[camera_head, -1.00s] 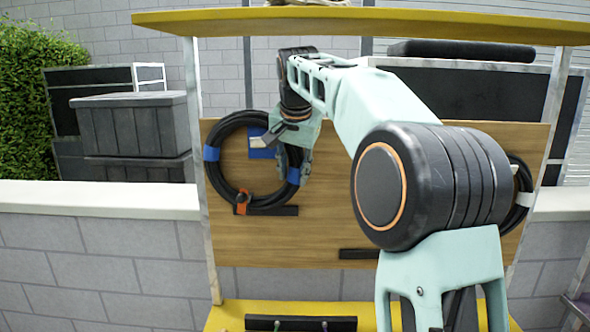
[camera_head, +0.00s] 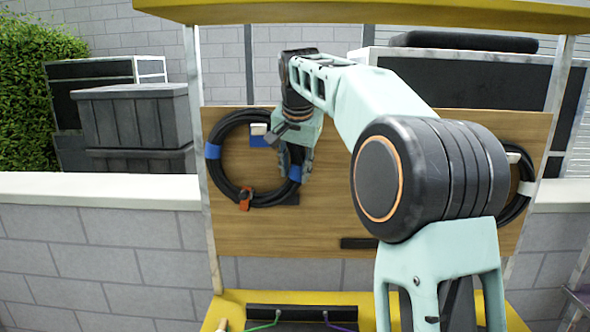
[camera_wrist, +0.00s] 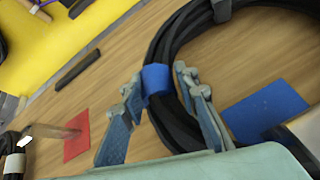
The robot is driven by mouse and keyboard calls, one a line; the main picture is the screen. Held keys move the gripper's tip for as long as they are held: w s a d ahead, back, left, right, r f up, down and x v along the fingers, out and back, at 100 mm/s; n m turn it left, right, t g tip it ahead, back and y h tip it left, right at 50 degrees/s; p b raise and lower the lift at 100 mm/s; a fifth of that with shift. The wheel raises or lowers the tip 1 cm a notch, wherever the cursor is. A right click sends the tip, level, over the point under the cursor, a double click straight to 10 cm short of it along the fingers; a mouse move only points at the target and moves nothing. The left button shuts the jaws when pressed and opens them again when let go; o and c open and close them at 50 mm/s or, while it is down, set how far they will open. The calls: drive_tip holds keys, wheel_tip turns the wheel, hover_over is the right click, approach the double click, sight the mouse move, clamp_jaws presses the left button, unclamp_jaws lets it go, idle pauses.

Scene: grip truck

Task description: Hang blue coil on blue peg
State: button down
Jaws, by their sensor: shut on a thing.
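The blue coil (camera_head: 215,179) is a black cable ring with blue bands, held upright in front of the wooden board. My gripper (camera_head: 294,165) is shut on its right side; in the wrist view the fingers (camera_wrist: 153,95) close around a blue band (camera_wrist: 157,80). The blue peg (camera_head: 259,128) has a pale end and stands out from a blue square (camera_head: 257,141). In the head view it shows inside the ring, just under the coil's top stretch. Touching or apart, I cannot tell. The blue square also shows in the wrist view (camera_wrist: 265,108), right of the fingers.
A white-banded coil (camera_head: 522,187) hangs at the board's right side, partly behind my arm. The wrist view shows a red square (camera_wrist: 76,136) with a peg. Dark bars (camera_head: 360,243) sit low on the board. A yellow shelf (camera_head: 350,12) is above; a yellow ledge (camera_head: 230,303) is below.

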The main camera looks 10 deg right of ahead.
drive_tip(key=shift+d+f, duration=0.15)
drive_tip(key=shift+f, duration=0.2)
drive_tip(key=c, duration=1.9)
unclamp_jaws()
drive_tip(key=o, duration=0.5)
drive_tip(key=shift+w+f, duration=0.1)
drive_tip(key=shift+w, duration=0.15)
drive_tip(key=shift+s, duration=0.1)
